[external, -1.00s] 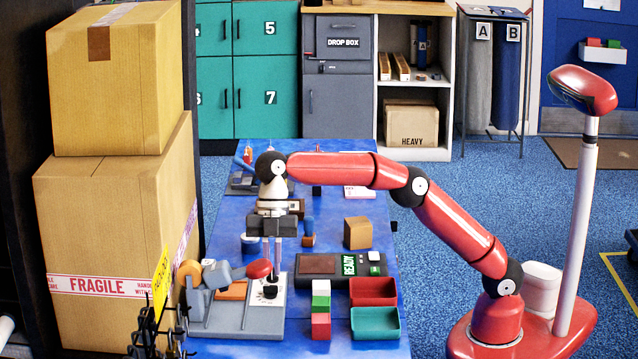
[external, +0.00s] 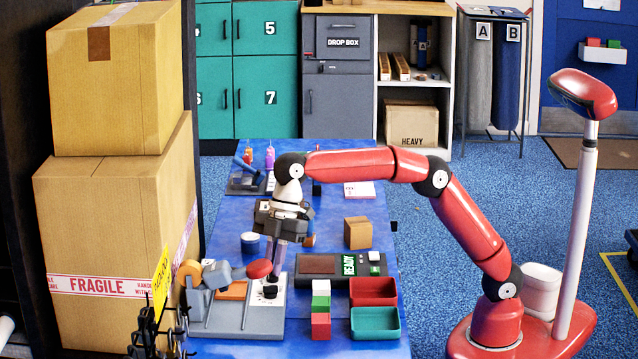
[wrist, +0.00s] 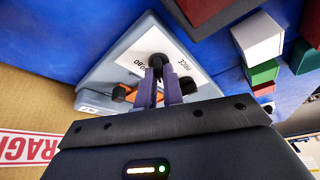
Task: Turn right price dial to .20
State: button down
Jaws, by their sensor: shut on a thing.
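A grey price device (external: 215,315) stands at the near left of the table, with a white plate (external: 274,306) on its right side. A black dial (external: 269,292) sits on this plate; it shows in the wrist view (wrist: 157,60) beside printed lettering. My gripper (external: 271,278) is tilted, its fingers slanting down to the dial. In the wrist view my two purple fingers (wrist: 162,74) are shut on this dial. A second black knob (wrist: 119,93) shows left of the fingers. The dial's pointer and the scale values are too small or hidden to read.
A red-knobbed lever (external: 259,269) on the device is close left of my fingers. A dark terminal (external: 325,268) marked READY, stacked blocks (external: 321,305), a red tray (external: 373,292) and a green tray (external: 376,323) stand to the right. Tall cartons (external: 110,215) border the left.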

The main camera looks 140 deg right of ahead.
dwell(0.3)
jog(key=c, duration=1.5)
grip_release()
jog(key=p+v, duration=0.1)
jog(key=v, duration=0.6)
jog(key=shift+s+r, duration=0.1)
jog(key=shift+r, duration=0.3)
jog(key=shift+a, duration=0.15)
